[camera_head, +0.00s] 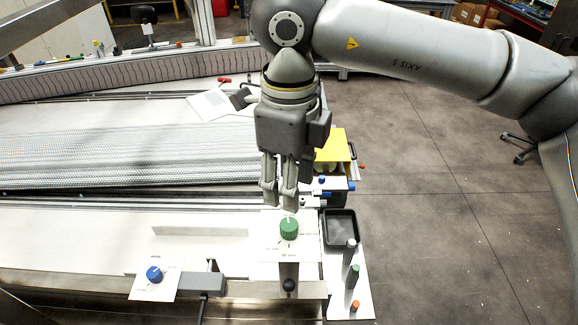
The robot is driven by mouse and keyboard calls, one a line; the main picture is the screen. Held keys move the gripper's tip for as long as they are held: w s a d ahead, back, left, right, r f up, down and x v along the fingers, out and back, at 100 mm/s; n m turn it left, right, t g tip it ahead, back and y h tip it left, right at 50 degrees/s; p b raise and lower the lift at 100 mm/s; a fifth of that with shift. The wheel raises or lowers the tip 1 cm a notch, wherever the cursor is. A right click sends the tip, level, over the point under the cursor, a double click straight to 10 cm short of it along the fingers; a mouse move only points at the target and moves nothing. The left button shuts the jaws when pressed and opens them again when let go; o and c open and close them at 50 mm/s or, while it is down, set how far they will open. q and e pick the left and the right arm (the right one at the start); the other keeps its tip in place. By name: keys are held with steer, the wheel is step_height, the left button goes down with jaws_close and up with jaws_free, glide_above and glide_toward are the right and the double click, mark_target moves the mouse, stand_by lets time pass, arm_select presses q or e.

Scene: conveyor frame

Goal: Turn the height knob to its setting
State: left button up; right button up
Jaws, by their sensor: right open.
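A green knob (289,229) with a white pointer stands on a white plate with small markings at the front right of the conveyor frame. A blue knob (154,274) with a white pointer stands on another white plate at the front left. The labels are too small to read, so I cannot tell which one is the height knob. My right gripper (279,203) points down just above and behind the green knob, its fingers open and empty. In this view the fingertips look close to the green knob, but contact cannot be made out. My left gripper is not in view.
A black tray (340,229) and several upright posts, one with a green top (354,270) and one orange-topped (355,305), stand right of the green knob. A yellow block (331,147) lies behind. A grey box with a cable (207,284) is beside the blue knob. Open floor lies right.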

mark_target(289, 224)
steer(key=shift+s+f, duration=0.2)
steer(key=shift+f, duration=0.1)
steer(key=f+b, duration=0.1)
steer(key=f, duration=0.1)
steer(key=s+f+b, duration=0.1)
steer(key=f, duration=0.1)
steer(key=shift+s+f+b, duration=0.15)
steer(key=shift+b, duration=0.15)
steer(key=f, duration=0.3)
steer(key=shift+w+f+b, duration=0.25)
steer(key=shift+f+b, duration=0.15)
steer(key=shift+r, duration=0.15)
steer(key=shift+c, duration=1)
steer(key=shift+s, duration=0.1)
steer(key=shift+c, duration=2.1)
steer(key=m, duration=0.2)
steer(key=shift+m, duration=0.4)
steer(key=m, duration=0.5)
steer(key=shift+m, duration=0.4)
steer(key=m, duration=1)
steer(key=shift+m, duration=0.3)
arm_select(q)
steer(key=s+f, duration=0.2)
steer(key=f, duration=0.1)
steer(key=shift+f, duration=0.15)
arm_select(e)
steer(key=o, duration=0.8)
